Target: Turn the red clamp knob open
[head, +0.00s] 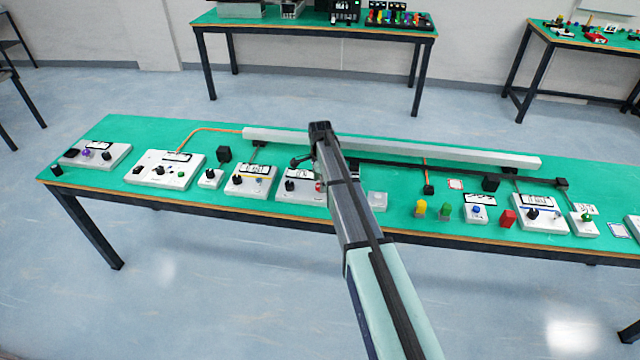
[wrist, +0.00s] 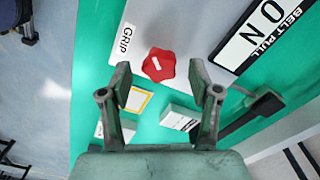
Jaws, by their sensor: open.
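The red clamp knob (wrist: 158,65) is a lobed knob with a white mark on top, on a white panel (wrist: 185,28) beside a "GRIP" label. In the head view a sliver of the red knob (head: 318,187) shows, mostly hidden by my arm. My gripper (wrist: 160,78) is open in the wrist view, with one finger on each side of the knob and visible gaps between. I cannot tell how far above the knob the fingers are. In the head view my gripper (head: 297,162) is over the white panel (head: 300,195).
A "BELT PULL" plate (wrist: 265,35) is on the same panel. A long light beam (head: 450,155) runs along the back of the green table (head: 120,125).

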